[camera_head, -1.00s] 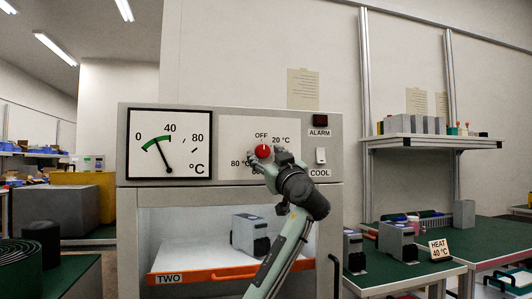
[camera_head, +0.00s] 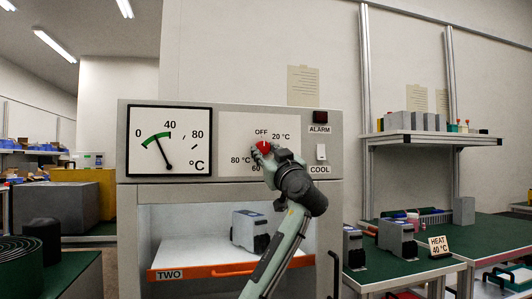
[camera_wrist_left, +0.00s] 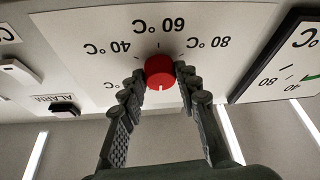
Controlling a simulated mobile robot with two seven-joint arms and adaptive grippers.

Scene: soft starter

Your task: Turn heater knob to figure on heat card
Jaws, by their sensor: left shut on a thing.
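The red heater knob (camera_head: 263,147) is on the cabinet's front panel, with OFF above it, 20 °C to its right and 80 °C to its lower left. In the left wrist view, upside down, the knob (camera_wrist_left: 160,72) has a white mark pointing down the picture, the OFF side, away from 60 °C. My left gripper (camera_head: 268,152) is shut on the knob, one finger on each side, and hides part of the scale. The heat card (camera_head: 438,246) reads HEAT 40 °C and stands on the green bench at right. My right gripper is out of view.
The dial gauge (camera_head: 170,142) left of the knob has its needle on the green band, left of 40. The alarm lamp (camera_head: 320,118) and COOL switch (camera_head: 321,152) are right of the knob. Below, an orange-edged shelf (camera_head: 200,272) holds a grey device.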

